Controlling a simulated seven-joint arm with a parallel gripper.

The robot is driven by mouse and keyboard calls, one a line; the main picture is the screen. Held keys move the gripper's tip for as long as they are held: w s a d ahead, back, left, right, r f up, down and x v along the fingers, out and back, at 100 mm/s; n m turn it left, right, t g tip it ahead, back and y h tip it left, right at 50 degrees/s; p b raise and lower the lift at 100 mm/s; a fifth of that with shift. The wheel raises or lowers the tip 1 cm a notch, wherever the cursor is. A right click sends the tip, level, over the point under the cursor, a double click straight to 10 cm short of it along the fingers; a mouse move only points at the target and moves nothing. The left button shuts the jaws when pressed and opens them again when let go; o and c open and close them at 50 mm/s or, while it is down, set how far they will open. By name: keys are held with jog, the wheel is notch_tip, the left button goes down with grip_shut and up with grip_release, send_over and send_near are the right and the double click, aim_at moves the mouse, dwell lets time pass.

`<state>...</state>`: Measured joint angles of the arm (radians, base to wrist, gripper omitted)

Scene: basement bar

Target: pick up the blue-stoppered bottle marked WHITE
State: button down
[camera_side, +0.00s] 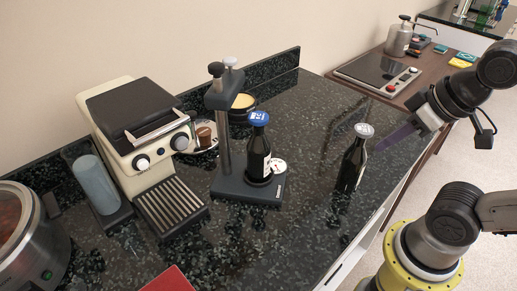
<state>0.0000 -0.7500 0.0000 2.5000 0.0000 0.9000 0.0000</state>
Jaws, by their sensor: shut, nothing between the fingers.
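A dark bottle with a blue top (259,148) stands upright on the black base of a stand with a post. It has a pale label, too small to read. A second dark bottle (351,168), with a whitish-grey top, stands upright on the counter to the right. I cannot read any WHITE marking on either bottle. My gripper (400,135) is at the upper right, shut and empty, its purplish fingers pointing left. It is apart from both bottles and nearer the grey-topped one.
The black stand (225,186) has a tall post beside the blue-topped bottle. A cream espresso machine (135,120) is to the left, with a blue-grey cylinder (96,184). A hot plate (378,72) is at the back right.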

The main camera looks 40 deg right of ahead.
grip_release()
dwell(0.6)
